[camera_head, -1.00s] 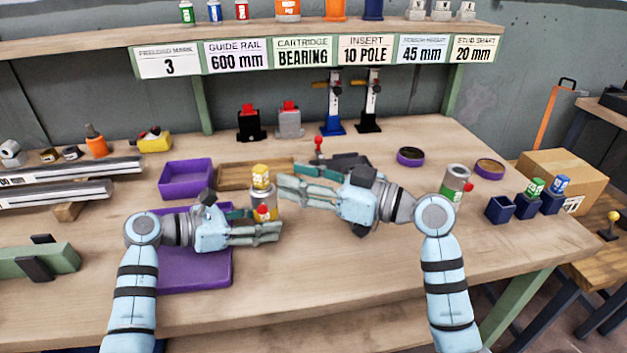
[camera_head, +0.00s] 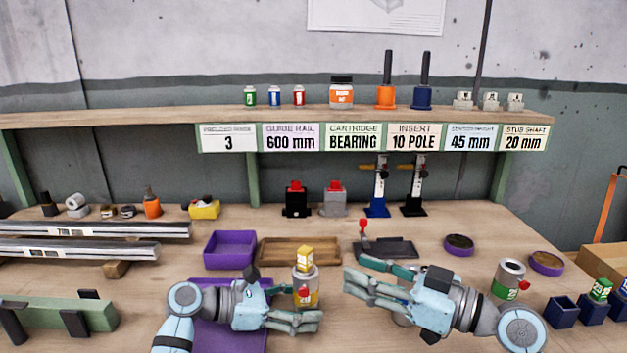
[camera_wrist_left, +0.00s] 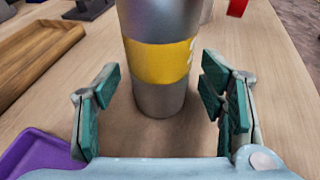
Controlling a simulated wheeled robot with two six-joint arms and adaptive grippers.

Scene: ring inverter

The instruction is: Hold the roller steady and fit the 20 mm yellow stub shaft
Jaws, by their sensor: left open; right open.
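A grey roller (camera_head: 312,284) with a yellow band and a red spot low on its front stands upright on the bench. A yellow stub shaft (camera_head: 305,257) sits upright on top of it; how deep it is seated cannot be told. My left gripper (camera_head: 305,304) is open, its fingers on either side of the roller's lower part. In the left wrist view the roller (camera_wrist_left: 160,60) stands between the open fingers with gaps on both sides; its top is cut off. My right gripper (camera_head: 356,274) is open and empty, just right of the roller and pointing at it.
A purple tray (camera_head: 240,335) lies under my left arm, with a purple bin (camera_head: 231,249) and wooden tray (camera_head: 298,252) behind. A green-banded cylinder (camera_head: 510,277) stands near my right wrist. Blue boxes (camera_head: 562,311) stand at right. A shelf (camera_head: 300,116) spans the back.

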